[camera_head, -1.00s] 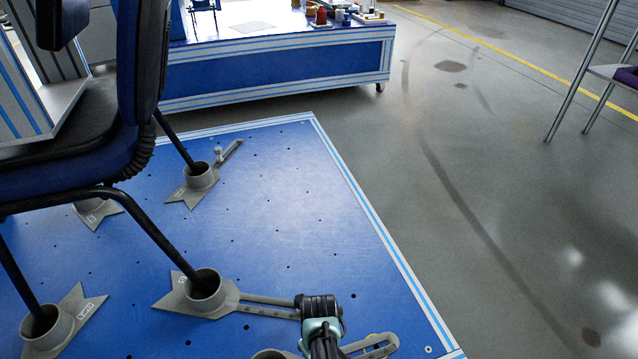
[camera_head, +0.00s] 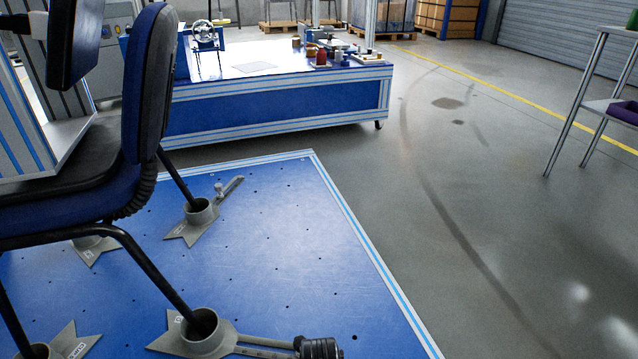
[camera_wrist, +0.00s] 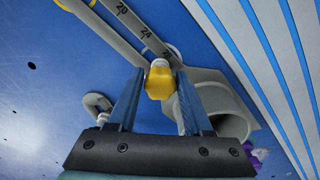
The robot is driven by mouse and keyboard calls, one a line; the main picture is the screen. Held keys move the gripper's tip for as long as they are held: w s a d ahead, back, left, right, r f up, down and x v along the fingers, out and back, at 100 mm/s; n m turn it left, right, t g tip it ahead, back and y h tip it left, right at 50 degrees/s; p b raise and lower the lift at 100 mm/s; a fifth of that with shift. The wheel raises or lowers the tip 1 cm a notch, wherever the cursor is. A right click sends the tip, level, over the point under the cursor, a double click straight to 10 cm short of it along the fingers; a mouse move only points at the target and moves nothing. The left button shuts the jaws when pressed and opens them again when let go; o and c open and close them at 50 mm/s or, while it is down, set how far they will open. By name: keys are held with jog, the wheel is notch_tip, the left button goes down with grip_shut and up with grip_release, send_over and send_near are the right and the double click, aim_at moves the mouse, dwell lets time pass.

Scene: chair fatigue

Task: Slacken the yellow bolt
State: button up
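The yellow bolt (camera_wrist: 159,82) shows in the wrist view, standing by a grey slotted arm with a number scale (camera_wrist: 137,30). My gripper (camera_wrist: 160,76) has its two blue fingers on either side of the bolt head, apparently touching it with no clear gap. In the head view only a dark part of my arm shows at the bottom edge; the fingertips and the yellow bolt are out of that frame.
A grey round cup (camera_wrist: 222,108) stands close right of the bolt. The chair (camera_head: 145,110) has its legs in grey cup clamps (camera_head: 203,332) on the blue platform (camera_head: 270,240). A blue workbench (camera_head: 275,112) stands behind.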

jog(key=shift+o, duration=1.3)
jog(key=m, duration=0.3)
jog(key=shift+m, duration=0.5)
jog(key=m, duration=0.3)
jog(key=shift+m, duration=0.5)
